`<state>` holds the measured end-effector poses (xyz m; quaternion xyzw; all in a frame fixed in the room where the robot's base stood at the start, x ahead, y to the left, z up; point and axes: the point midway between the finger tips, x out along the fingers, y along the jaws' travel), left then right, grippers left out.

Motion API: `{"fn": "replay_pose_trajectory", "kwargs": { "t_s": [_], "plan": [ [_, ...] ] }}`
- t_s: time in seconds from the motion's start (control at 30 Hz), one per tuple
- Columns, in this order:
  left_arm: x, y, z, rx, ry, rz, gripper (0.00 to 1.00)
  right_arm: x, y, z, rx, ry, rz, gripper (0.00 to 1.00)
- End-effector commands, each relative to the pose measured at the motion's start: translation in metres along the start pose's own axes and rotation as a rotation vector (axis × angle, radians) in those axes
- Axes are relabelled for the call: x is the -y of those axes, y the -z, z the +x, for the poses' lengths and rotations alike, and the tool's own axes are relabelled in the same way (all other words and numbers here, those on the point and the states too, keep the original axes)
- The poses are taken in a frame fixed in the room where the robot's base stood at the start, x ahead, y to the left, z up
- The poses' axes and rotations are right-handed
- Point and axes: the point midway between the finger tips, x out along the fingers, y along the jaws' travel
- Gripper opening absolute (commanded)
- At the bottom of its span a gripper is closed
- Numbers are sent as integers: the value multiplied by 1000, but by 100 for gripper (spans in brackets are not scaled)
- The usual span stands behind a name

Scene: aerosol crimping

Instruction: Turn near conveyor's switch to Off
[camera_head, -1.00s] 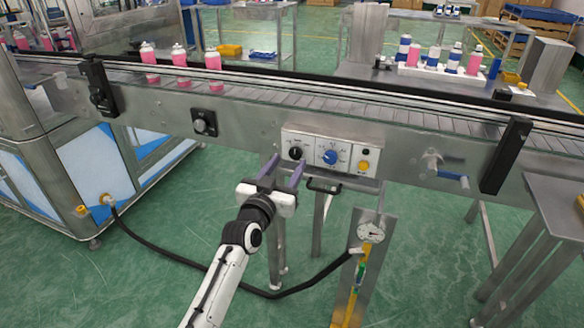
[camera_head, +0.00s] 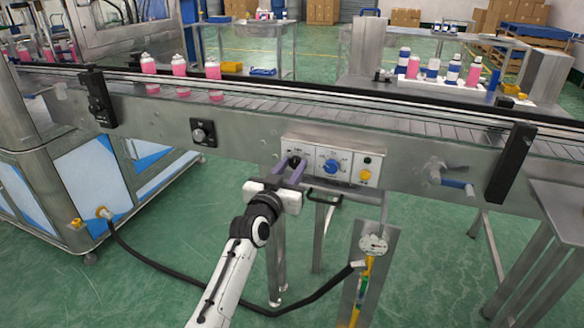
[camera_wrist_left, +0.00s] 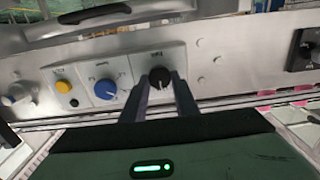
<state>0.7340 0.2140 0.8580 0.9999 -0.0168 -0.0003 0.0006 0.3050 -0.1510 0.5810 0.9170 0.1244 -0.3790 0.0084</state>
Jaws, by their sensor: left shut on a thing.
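The near conveyor's control panel (camera_head: 333,161) sits on the conveyor's front side. It carries a black rotary switch (camera_head: 295,161) on the left, a blue knob (camera_head: 331,166) in the middle and a yellow button (camera_head: 365,175) on the right. My left gripper (camera_head: 288,168) is at the black switch, its two purple-grey fingers shut on the knob from either side. In the left wrist view the black switch (camera_wrist_left: 160,77) sits between the fingertips, with its white pointer mark visible. The switch's labels are too small to read. My right gripper is out of view.
Pink bottles (camera_head: 179,66) stand on the conveyor belt (camera_head: 400,122) at the left. A blue-handled crank (camera_head: 456,184) is on the conveyor's side at the right. A gauge stand (camera_head: 374,244) with a black hose stands below the panel.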

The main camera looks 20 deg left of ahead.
Motion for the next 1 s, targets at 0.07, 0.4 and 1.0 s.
{"fn": "replay_pose_trajectory", "kwargs": {
  "t_s": [0.07, 0.4, 1.0],
  "plan": [
    [0, 0, 0, 0, 1, -6, 5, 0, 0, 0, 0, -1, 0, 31],
    [1, 1, 0, 1, 0, -149, 5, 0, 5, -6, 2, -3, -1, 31],
    [2, -1, 0, 1, 0, -662, 5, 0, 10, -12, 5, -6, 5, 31]
  ]
}}
